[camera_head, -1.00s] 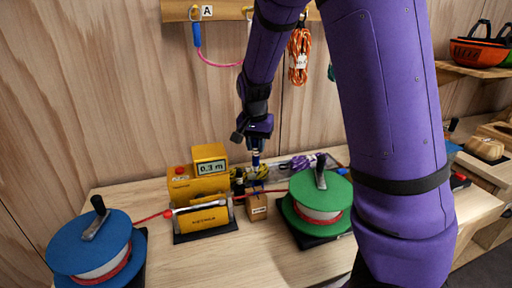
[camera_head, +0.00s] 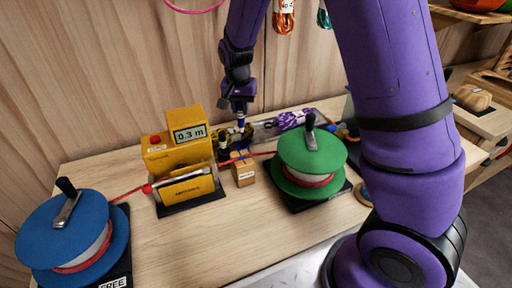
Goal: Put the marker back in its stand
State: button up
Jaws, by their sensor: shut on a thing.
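My gripper (camera_head: 239,103) is shut on the marker (camera_head: 241,120), a slim blue and white piece pointing down from the jaws, seen small. They are over the back of the bench. A small tan block (camera_head: 243,173) with a white label stands nearer the front, below them in the picture; it may be the stand, but I cannot tell for sure. Dark and yellow items (camera_head: 226,140) sit just behind the block and partly hide what is under the marker's tip. Whether the marker touches anything is too small to tell.
A yellow meter (camera_head: 180,145) reading 0.3 m stands left of the block. A blue reel (camera_head: 75,235) is at front left and a green reel (camera_head: 311,160) at right. A red cord (camera_head: 255,156) runs across between them. The front middle of the bench (camera_head: 225,235) is clear.

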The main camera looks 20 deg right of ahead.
aim_at(242, 121)
jog(key=f, duration=0.5)
jog(key=shift+w+d+f, duration=0.1)
jog(key=shift+d+f, duration=0.1)
jog(key=shift+f, duration=2.3)
jog(key=shift+f, duration=0.1)
jog(key=o, duration=0.9)
jog(key=shift+c, duration=0.2)
jog(key=r, duration=0.4)
jog(key=s+r, duration=0.1)
jog(key=r, duration=0.7)
jog(key=shift+s+a+r, duration=0.15)
jog(key=shift+a+r, duration=0.05)
jog(key=shift+a, duration=0.2)
